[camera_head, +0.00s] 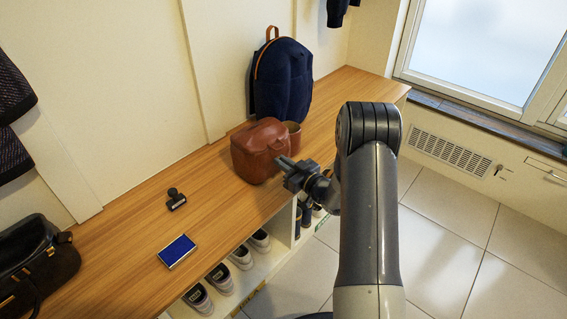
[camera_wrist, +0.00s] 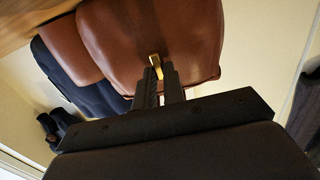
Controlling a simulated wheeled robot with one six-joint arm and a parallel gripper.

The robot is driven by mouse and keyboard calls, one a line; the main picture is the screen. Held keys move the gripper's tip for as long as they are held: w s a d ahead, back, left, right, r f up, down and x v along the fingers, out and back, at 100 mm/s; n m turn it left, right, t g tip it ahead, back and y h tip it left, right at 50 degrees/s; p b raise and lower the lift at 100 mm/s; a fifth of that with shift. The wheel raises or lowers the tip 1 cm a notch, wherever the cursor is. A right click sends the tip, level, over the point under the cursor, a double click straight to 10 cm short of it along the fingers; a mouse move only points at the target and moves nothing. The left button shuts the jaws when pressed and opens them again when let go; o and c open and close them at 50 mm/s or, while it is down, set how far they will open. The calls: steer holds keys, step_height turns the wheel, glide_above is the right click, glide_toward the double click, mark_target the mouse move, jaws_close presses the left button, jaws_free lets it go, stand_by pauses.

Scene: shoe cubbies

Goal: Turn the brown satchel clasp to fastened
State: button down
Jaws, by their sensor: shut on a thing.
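The brown satchel (camera_head: 256,150) stands upright on the wooden bench. Its front also fills the upper middle of the wrist view (camera_wrist: 165,32). The brass clasp (camera_wrist: 155,61) sits on the satchel's front, between my fingertips. My gripper (camera_head: 283,163) reaches the satchel's front from the right in the head view. In the wrist view my gripper (camera_wrist: 157,76) is shut on the clasp. The clasp is hidden behind the fingers in the head view, and its lower part is covered in the wrist view.
A navy backpack (camera_head: 284,82) stands behind the satchel. A black stamp (camera_head: 175,199), a blue pad (camera_head: 177,251) and a black bag (camera_head: 35,262) are on the bench (camera_head: 115,240) to the left. Several shoes (camera_head: 221,279) sit in cubbies below. The tiled floor at right is clear.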

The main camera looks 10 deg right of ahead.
steer(key=shift+m, duration=0.4)
steer(key=m+p, duration=0.1)
steer(key=m, duration=0.2)
steer(key=shift+w+d+m+p, duration=0.1)
steer(key=shift+d+m+p, duration=0.05)
steer(key=shift+m+p, duration=0.15)
steer(key=m+p, duration=0.1)
steer(key=m, duration=0.3)
steer(key=shift+d+m+p, duration=0.1)
steer(key=shift+m+p, duration=0.2)
steer(key=shift+p, duration=0.05)
steer(key=m, duration=0.2)
steer(key=m+p, duration=0.1)
steer(key=m, duration=0.1)
steer(key=shift+w+d+f+m, duration=0.1)
steer(key=shift+f+m, duration=0.1)
steer(key=shift+m, duration=0.1)
steer(key=shift+f+m+p, duration=0.2)
steer(key=shift+m+p, duration=0.65)
steer(key=shift+m, duration=1.35)
steer(key=c, duration=1.5)
jaws_free()
